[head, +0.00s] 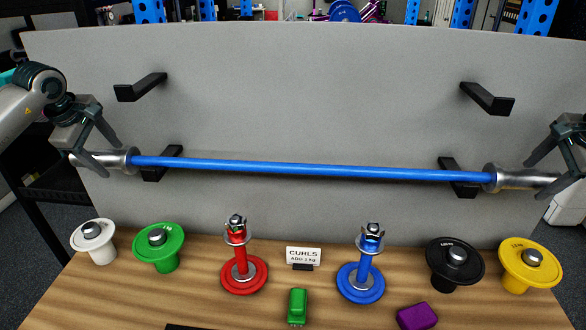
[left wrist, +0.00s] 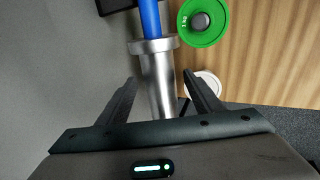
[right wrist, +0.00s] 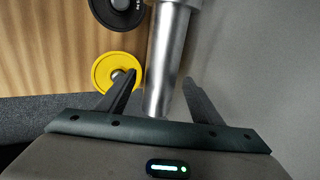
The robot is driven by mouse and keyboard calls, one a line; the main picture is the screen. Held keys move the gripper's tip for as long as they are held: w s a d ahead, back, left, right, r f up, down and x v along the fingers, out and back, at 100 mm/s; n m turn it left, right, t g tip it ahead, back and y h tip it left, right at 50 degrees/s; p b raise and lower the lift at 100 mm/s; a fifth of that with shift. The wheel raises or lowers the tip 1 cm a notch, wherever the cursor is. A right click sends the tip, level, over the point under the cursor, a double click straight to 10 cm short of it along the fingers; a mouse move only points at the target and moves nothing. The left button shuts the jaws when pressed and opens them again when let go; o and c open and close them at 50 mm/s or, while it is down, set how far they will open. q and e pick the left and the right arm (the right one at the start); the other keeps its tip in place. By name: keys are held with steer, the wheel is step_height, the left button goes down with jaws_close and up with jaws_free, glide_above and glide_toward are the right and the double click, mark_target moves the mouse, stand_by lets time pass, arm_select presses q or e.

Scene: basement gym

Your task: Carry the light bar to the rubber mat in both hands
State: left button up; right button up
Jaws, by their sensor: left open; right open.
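The light bar (head: 310,169) is blue with silver end sleeves and rests level on the two lower black hooks of the grey panel. My left gripper (head: 112,155) is open at the bar's left sleeve; in the left wrist view the silver sleeve (left wrist: 158,80) lies between the open fingers (left wrist: 162,95). I cannot make out the rubber mat in any view.
The grey panel (head: 320,100) also has two empty upper hooks (head: 140,87). Below, a wooden bench (head: 200,300) carries white, green, black and yellow plates, red (head: 242,272) and blue (head: 361,280) plate stands, a "CURLS" sign (head: 304,256), and green and purple blocks.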

arm_select(q)
steer(key=shift+x, duration=1.1)
arm_select(e)
steer(key=shift+x, duration=1.05)
arm_select(q)
jaws_close()
arm_select(e)
jaws_close()
arm_select(q)
steer(key=shift+w+r, duration=0.2)
arm_select(e)
steer(key=shift+w+r, duration=0.15)
steer(key=shift+r, duration=0.05)
